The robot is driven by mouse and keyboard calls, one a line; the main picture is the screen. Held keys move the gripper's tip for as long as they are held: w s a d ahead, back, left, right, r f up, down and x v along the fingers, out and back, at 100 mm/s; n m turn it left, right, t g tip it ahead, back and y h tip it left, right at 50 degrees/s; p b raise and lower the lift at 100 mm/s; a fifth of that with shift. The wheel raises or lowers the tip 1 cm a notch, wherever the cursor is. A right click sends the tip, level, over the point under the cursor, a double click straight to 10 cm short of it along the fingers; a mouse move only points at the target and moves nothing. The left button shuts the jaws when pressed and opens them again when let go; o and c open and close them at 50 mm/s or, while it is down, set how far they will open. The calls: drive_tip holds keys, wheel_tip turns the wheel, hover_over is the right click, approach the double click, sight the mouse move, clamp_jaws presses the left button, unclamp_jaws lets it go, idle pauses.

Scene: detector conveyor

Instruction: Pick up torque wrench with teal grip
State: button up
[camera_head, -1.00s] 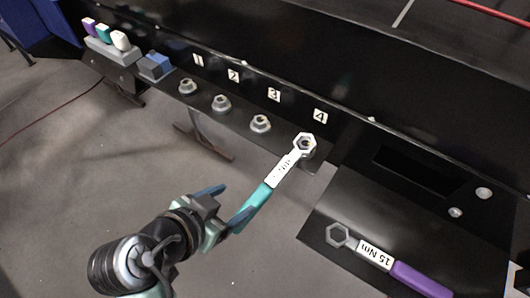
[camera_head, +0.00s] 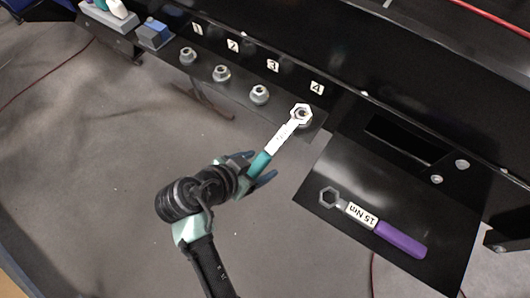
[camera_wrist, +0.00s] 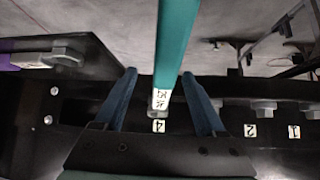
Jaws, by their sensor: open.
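The torque wrench with teal grip (camera_head: 259,163) has its ring end (camera_head: 301,115) around the bolt by label 4, and its handle sticks out over the floor. In the wrist view the teal grip (camera_wrist: 176,45) runs between my two blue fingers, with a gap on each side. My gripper (camera_head: 265,168) is open around the grip, and the fingers do not visibly touch it. It also shows in the wrist view (camera_wrist: 163,100). The gripper hides the handle's rear end in the head view.
A wrench with purple grip (camera_head: 400,240), marked 15 Nm, lies on the black panel (camera_head: 440,262) at right. Bolts by labels 1 (camera_head: 187,55), 2 (camera_head: 221,73) and 3 (camera_head: 259,94) line the ledge. A blue block (camera_head: 153,36) sits at upper left.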

sight(266, 158)
drive_tip(key=shift+w+p+x, duration=0.15)
drive_tip(key=shift+p+x, duration=0.3)
drive_tip(key=shift+x, duration=0.75)
drive_tip(key=shift+w+p+x, duration=0.15)
drive_tip(key=shift+p+x, duration=0.25)
drive_tip(key=shift+x, duration=0.8)
drive_tip(key=shift+a+r, duration=0.1)
drive_tip(key=shift+a, duration=0.1)
clamp_jaws()
